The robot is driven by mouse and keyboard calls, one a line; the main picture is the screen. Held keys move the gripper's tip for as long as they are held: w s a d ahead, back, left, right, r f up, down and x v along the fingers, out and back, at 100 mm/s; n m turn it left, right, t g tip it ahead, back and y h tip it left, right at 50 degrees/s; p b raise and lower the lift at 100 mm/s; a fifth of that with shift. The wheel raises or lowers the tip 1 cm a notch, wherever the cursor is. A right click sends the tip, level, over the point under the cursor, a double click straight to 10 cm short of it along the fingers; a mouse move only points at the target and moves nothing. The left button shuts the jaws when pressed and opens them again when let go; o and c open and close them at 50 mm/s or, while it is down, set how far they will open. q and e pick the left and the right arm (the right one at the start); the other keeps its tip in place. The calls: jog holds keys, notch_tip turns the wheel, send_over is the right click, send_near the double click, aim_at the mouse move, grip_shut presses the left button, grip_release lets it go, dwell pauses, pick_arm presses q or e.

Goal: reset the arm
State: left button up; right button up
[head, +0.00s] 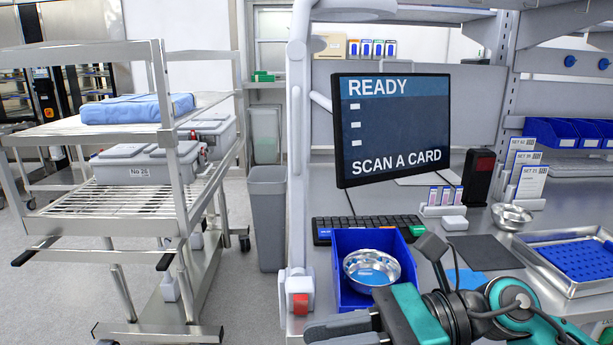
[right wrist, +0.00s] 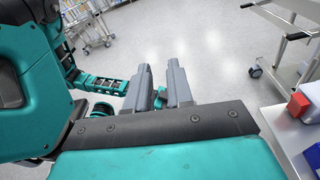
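My right gripper (head: 312,330) reaches in from the lower right of the head view, at the front edge of the workbench. In the right wrist view, its two grey fingers (right wrist: 160,75) stand apart with nothing held between them. The fingers point away from the bench, over the floor. My left arm (right wrist: 108,86) shows in part behind them in the right wrist view. Its gripper end is mostly hidden by the right fingers, and the left arm is outside the head view.
A blue bin (head: 346,243) with a metal bowl (head: 371,270) stands just behind my right gripper. A monitor (head: 392,130), keyboard (head: 335,232) and metal tray (head: 540,262) are on the bench. A wire cart (head: 110,205) and grey waste bin (head: 268,220) stand left.

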jog(key=w+d+f+m+t+h, duration=0.2)
jog(key=w+d+f+m+t, duration=0.2)
jog(key=m+t, duration=0.85)
jog(key=w+d+f+m+t+h, duration=0.2)
jog(key=w+d+f+m+t, duration=0.25)
jog(key=m, duration=1.55)
jog(key=s+d+f+m+g+h, duration=0.2)
jog(key=s+f+m+h, duration=0.3)
jog(key=f+m, duration=0.4)
jog(key=s+d+f+m+g+h, duration=0.3)
jog(key=s+f+m, duration=0.4)
jog(key=f, duration=0.9)
jog(key=d+m+h, duration=0.1)
jog(key=m+h, duration=0.1)
jog(key=shift+s+d+f+h, duration=0.15)
jog(key=shift+s+d+h, duration=0.05)
jog(key=shift+d+h, duration=0.1)
